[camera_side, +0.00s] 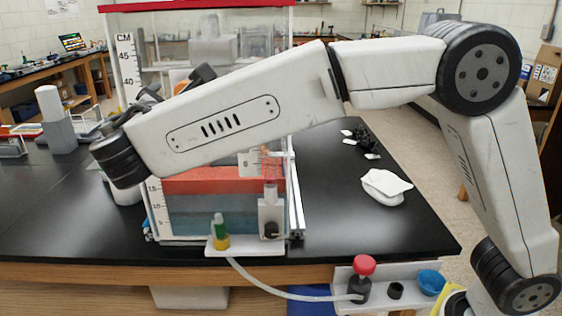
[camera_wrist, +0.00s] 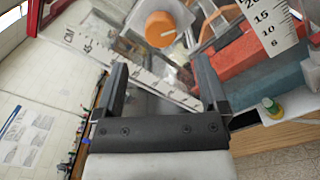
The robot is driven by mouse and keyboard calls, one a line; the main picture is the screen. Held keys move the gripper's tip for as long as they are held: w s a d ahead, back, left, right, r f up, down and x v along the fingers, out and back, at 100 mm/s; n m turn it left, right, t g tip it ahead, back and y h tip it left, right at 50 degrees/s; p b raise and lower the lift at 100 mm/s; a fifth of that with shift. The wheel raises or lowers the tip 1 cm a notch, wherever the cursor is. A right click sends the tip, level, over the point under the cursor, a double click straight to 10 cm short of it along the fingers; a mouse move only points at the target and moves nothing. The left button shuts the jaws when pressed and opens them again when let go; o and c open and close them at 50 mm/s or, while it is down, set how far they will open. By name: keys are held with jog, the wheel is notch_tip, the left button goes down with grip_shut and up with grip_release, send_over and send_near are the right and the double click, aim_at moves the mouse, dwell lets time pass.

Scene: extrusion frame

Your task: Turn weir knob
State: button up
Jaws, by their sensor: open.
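An orange round knob (camera_wrist: 160,29), which looks like the weir knob, sits on a white mount at the top of the wrist view. In the side view an orange patch (camera_side: 180,78) shows behind my arm, mostly hidden. My gripper (camera_wrist: 159,65) is open, and its two dark fingers are apart with nothing held between them. The knob lies beyond the fingertips, roughly in line with the gap, and looks clear of them. In the side view my forearm covers most of the gripper.
A clear tank with red and blue-grey layers (camera_side: 225,205) stands under my forearm. A ruler (camera_wrist: 135,68) crosses the wrist view behind the fingers. A green-and-yellow fitting (camera_side: 220,232) and a red-topped bottle (camera_side: 362,280) sit in front. A white bag (camera_side: 385,187) lies on the black bench.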

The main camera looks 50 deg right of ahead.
jog(key=shift+x, duration=3.95)
jog(key=shift+f, duration=0.1)
grip_shut()
jog(key=shift+m, duration=0.3)
jog(key=m, duration=0.3)
jog(key=shift+m, duration=2.2)
